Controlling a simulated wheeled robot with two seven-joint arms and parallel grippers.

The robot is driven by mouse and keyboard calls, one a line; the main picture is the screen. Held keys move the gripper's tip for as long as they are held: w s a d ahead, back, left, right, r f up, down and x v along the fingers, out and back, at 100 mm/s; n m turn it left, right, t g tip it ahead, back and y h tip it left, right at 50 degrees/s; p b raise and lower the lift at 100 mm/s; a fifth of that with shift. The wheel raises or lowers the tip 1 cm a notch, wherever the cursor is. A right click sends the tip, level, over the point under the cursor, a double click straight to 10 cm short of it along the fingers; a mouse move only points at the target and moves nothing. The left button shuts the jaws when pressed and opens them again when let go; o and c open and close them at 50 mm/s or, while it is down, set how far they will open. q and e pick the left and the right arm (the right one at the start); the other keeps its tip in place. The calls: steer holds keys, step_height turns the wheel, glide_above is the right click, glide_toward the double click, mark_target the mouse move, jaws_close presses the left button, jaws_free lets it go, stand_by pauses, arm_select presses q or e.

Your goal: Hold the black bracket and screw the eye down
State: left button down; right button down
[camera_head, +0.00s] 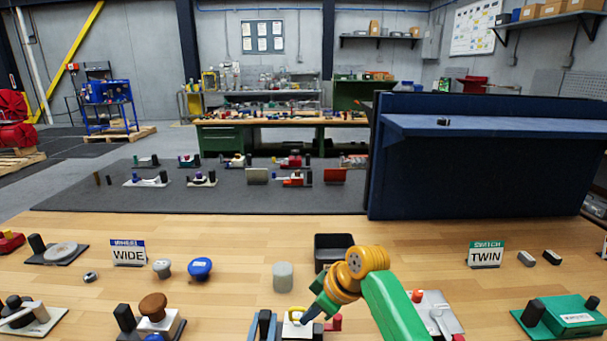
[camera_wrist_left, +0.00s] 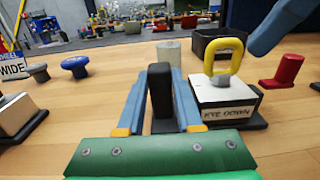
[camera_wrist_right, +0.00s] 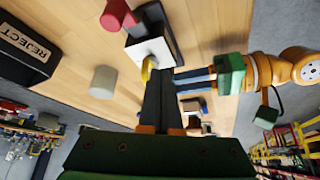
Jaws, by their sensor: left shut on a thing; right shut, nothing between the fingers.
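The black bracket (camera_wrist_left: 160,92) is an upright post on a dark base, between the blue fingers of my left gripper (camera_wrist_left: 163,100), which is shut on it. Beside it a white block (camera_wrist_left: 225,98) labelled "EYE DOWN" carries a yellow eye (camera_wrist_left: 224,54), standing upright on a short grey stem. In the head view my left gripper (camera_head: 263,325) is at the bottom edge. My right gripper (camera_head: 308,313) reaches in from the right, shut and empty, its tips close by the eye. In the right wrist view the eye (camera_wrist_right: 147,71) shows beside the fingertips (camera_wrist_right: 165,80); contact is unclear.
A red knob (camera_wrist_left: 289,70) stands right of the block. A grey cylinder (camera_head: 283,277) and a black reject bin (camera_head: 333,250) are behind. A blue knob (camera_head: 200,268) and "WIDE" sign (camera_head: 128,252) are left, a "TWIN" sign (camera_head: 486,254) right.

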steer(key=shift+d, duration=0.1)
steer(key=shift+w+d+r, duration=1.05)
steer(key=shift+w+r, duration=0.05)
steer(key=shift+r, duration=2.2)
step_height(320, 180, down, 7)
steer(key=shift+r, duration=0.2)
steer(key=shift+a, duration=0.6)
steer(key=shift+s+a, duration=0.1)
steer(key=shift+s, duration=0.1)
steer(key=shift+s+a, duration=0.4)
steer(key=shift+s, duration=0.25)
steer(key=shift+s+a, duration=0.2)
